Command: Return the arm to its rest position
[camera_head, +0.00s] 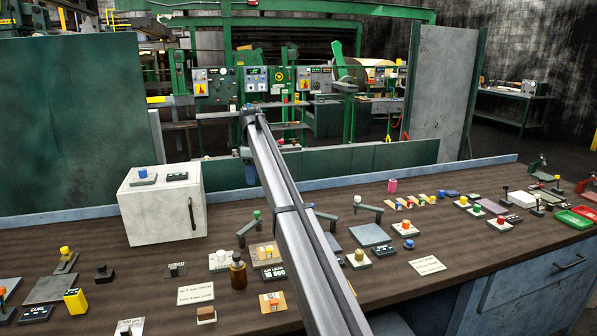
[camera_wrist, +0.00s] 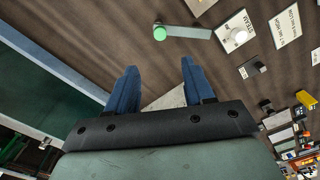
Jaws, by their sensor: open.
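My arm reaches from the bottom of the head view up over the bench. My gripper (camera_head: 249,174) hangs near its far end, pointing down above the back of the bench, and is partly hidden by the arm. In the wrist view my gripper (camera_wrist: 158,66) shows two blue fingers spread apart with nothing held between them. A pale surface, probably the white box, shows past the fingers, mostly hidden by the gripper body. The brown bench top (camera_head: 340,190) lies below.
A white box (camera_head: 160,208) stands left of the arm. A green-knobbed lever (camera_wrist: 160,33) is near the fingertips in the wrist view. Many small buttons, levers and label plates cover the bench. Red and green trays (camera_head: 575,218) lie far right. A low green wall (camera_head: 345,160) runs behind.

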